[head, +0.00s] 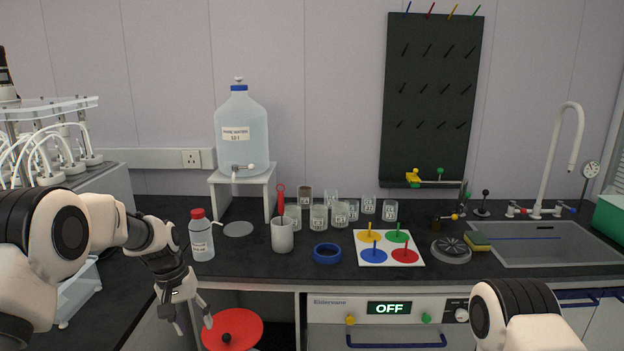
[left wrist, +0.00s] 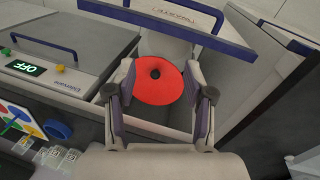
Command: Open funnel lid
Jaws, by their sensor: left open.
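The funnel lid is a red round disc (head: 240,322) with a dark knob at its centre, low in the head view below the counter's front edge. In the left wrist view the red lid (left wrist: 165,92) shows between the fingers, with its dark knob near the middle. My left gripper (head: 193,318) is open and points down, just left of the lid in the head view. Its fingers (left wrist: 159,72) stand apart on both sides of the lid in the wrist view and hold nothing. I cannot tell how far above the lid they are. My right gripper is out of view.
An appliance (head: 385,330) reading OFF stands to the right. In the wrist view, blue-edged panels (left wrist: 160,22) are near the lid.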

